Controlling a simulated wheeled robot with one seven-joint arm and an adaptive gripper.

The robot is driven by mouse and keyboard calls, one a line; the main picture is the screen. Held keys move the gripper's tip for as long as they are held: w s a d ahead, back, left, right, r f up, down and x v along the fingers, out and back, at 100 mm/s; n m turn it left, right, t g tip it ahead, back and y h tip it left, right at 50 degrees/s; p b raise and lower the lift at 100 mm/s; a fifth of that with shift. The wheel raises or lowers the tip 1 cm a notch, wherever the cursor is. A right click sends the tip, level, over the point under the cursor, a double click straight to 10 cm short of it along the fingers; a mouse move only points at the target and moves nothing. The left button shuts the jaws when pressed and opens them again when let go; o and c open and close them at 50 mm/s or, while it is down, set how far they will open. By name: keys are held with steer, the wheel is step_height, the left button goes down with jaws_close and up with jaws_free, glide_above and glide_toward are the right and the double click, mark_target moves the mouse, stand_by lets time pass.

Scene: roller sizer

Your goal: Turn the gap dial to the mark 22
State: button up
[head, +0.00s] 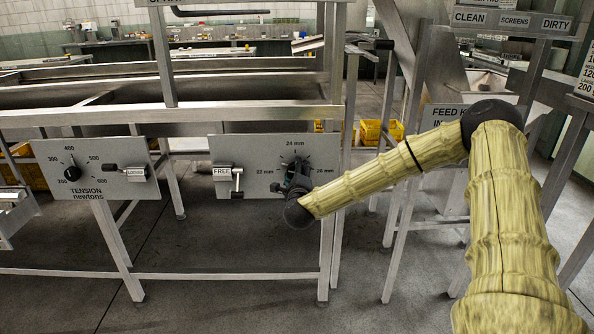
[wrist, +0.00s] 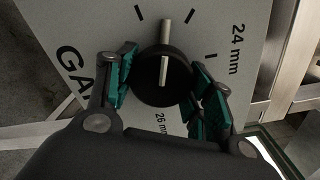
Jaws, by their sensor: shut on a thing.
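The gap dial (wrist: 150,93) is a round black knob on a grey panel. My gripper (wrist: 163,94) has its teal-padded fingers on either side of it, closed on it. A pale line on the knob points toward the top of the wrist view, roughly opposite the 26 mm label (wrist: 161,122). The 24 mm label (wrist: 237,50) is to the right there; the 22 mm label is outside that view. In the head view, the gap panel (head: 233,151) shows 22 mm (head: 264,171) left of the dial, and my gripper (head: 297,184) hides most of the knob.
Left of the dial on the same panel is a lever at a FREE label (head: 222,171). A separate tension panel (head: 60,158) with its own dial stands further left. A steel frame post (head: 337,215) and yellow bins (head: 372,133) are near the panel's right side.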

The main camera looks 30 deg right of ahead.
steer(key=n+p, duration=0.2)
steer(key=n, duration=0.3)
stand_by(0.6)
steer(key=o, duration=1)
steer(key=shift+o, duration=0.2)
steer(key=v, duration=1.2)
